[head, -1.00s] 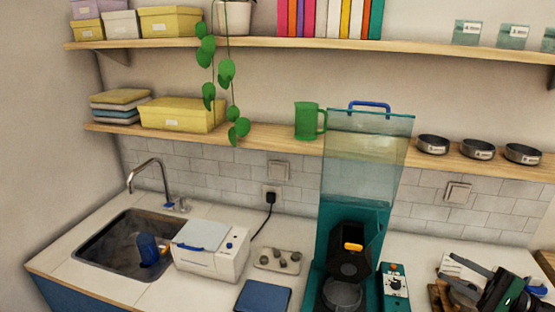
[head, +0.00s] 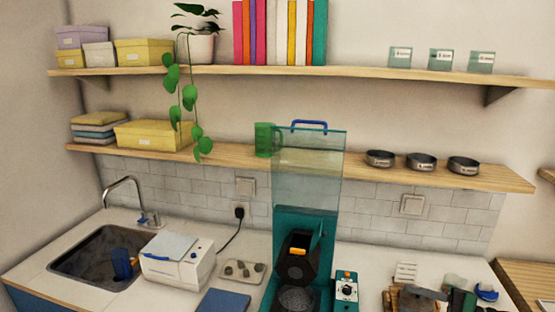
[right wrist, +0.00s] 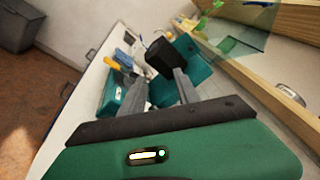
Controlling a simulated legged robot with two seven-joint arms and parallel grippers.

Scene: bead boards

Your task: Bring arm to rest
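The green gripper body fills the bottom of that view. Beyond the fingers is the teal machine with its black part (right wrist: 160,56). My left gripper is not in the head view.
The teal machine (head: 288,222) with a tall clear panel stands mid-counter. A teal dial box (head: 346,287) is right of it. A white appliance (head: 176,265) and sink (head: 80,265) are at left. A shelf (head: 500,179) with small bowls runs above.

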